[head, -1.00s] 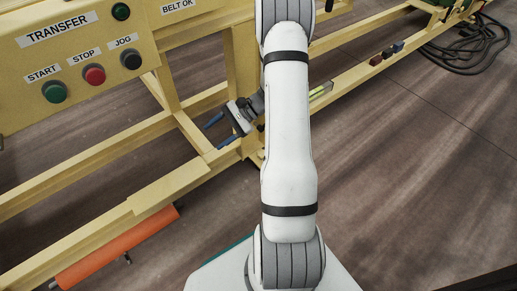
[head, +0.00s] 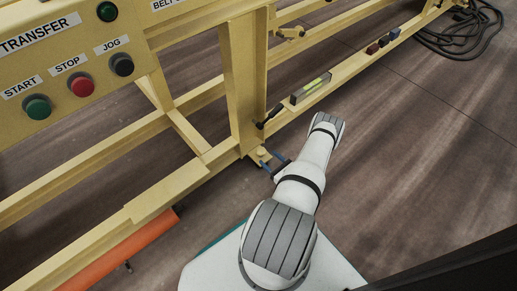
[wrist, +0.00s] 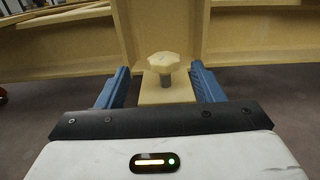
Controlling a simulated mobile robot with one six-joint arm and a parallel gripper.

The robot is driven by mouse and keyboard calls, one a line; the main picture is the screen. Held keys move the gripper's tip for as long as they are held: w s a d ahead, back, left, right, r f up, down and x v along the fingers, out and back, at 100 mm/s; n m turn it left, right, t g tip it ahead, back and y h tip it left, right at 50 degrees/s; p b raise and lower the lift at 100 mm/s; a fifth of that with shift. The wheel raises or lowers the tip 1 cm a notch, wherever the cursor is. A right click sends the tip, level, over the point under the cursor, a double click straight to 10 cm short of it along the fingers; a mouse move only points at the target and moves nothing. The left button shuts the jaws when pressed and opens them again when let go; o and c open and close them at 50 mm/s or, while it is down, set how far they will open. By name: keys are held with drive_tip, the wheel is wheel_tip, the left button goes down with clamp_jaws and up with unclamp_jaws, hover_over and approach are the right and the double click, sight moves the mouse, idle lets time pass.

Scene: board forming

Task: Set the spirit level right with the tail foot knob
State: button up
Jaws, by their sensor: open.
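The tail foot knob (wrist: 163,63) is a pale, lobed knob on a short threaded stem above a yellow foot plate, in the middle of the wrist view. In the head view the knob (head: 262,153) shows small at the base of the yellow post. My gripper (wrist: 161,80) is open, its blue fingers on either side of the knob and apart from it. In the head view my gripper (head: 270,160) is low beside the foot. The spirit level (head: 311,88) lies on the lower yellow rail, with a yellow-green vial; its bubble is too small to read.
The yellow post (head: 244,80) rises right behind the knob, and the lower rail runs to the upper right. A panel with START, STOP (head: 81,86) and JOG buttons is at the left. Small dark blocks (head: 383,41) sit farther along the rail. Open floor lies to the right.

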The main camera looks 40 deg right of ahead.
sight(260, 150)
drive_tip(key=shift+s+d+f+m+h, duration=0.1)
drive_tip(key=shift+s+f+m+h, duration=0.15)
drive_tip(key=shift+f, duration=0.25)
drive_tip(key=shift+w+f, duration=0.1)
drive_tip(key=shift+w, duration=0.2)
drive_tip(key=w+b, duration=0.2)
drive_tip(key=w, duration=0.5)
drive_tip(key=shift+b, duration=0.35)
drive_tip(key=c, duration=1)
drive_tip(key=shift+o, duration=0.2)
drive_tip(key=shift+w+a+m+h+p, duration=0.1)
drive_tip(key=shift+m+h+p, duration=0.1)
drive_tip(key=shift+m+h, duration=0.5)
drive_tip(key=shift+w+a+m+h+p, duration=0.15)
drive_tip(key=shift+m+h, duration=0.2)
drive_tip(key=shift+h, duration=0.6)
drive_tip(key=shift+s+d+m+g+h, duration=0.15)
drive_tip(key=shift+m+g+h, duration=0.45)
drive_tip(key=shift+m+h, duration=1)
drive_tip(key=shift+n+h, duration=0.3)
